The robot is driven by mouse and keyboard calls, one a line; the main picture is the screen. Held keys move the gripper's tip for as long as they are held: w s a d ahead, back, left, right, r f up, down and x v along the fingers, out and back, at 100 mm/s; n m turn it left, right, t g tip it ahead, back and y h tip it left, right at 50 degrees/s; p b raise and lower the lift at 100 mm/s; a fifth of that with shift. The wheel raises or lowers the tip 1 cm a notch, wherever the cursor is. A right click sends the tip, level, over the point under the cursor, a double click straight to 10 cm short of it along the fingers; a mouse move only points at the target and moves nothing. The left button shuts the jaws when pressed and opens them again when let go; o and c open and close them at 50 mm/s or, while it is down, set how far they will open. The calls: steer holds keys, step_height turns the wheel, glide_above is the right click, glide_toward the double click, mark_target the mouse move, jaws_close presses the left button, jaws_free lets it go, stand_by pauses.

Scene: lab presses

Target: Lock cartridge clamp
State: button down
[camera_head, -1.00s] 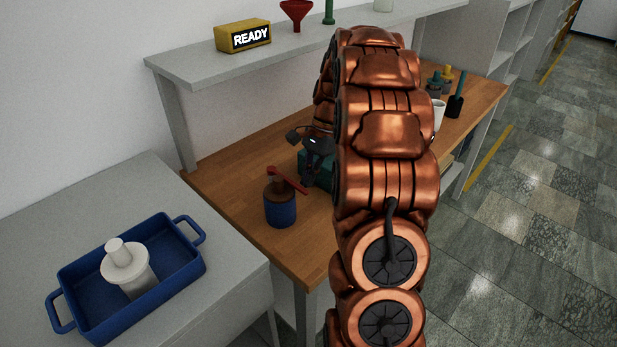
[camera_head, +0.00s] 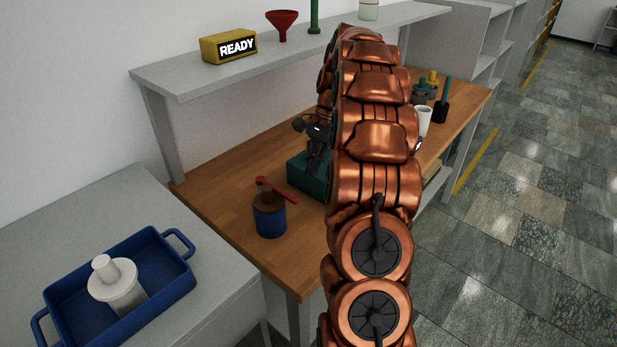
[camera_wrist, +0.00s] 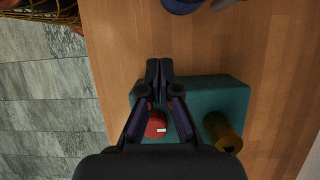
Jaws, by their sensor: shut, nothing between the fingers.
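A teal block (camera_head: 304,178) sits on the wooden bench, partly hidden by my arm. In the wrist view the teal block (camera_wrist: 200,92) carries a red round part (camera_wrist: 156,125) with a white label and a brass cylinder (camera_wrist: 221,130). A blue cylinder with a brown top (camera_head: 269,218) stands left of the block in the head view, with a red lever (camera_head: 278,190) across its top. My gripper (camera_wrist: 159,68) is shut and empty, its tips over the block's edge in the wrist view. Whether it touches the block cannot be told.
A blue tray (camera_head: 180,290) holding a white stepped part (camera_head: 117,282) stands on the grey table at left. A shelf above the bench carries a yellow READY box (camera_head: 229,46) and a red funnel (camera_head: 282,24). A white cup (camera_head: 424,122) and several small items stand behind my arm.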

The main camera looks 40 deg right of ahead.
steer(key=p+v, duration=0.2)
steer(key=v, duration=0.5)
stand_by(0.3)
steer(key=shift+a, duration=0.1)
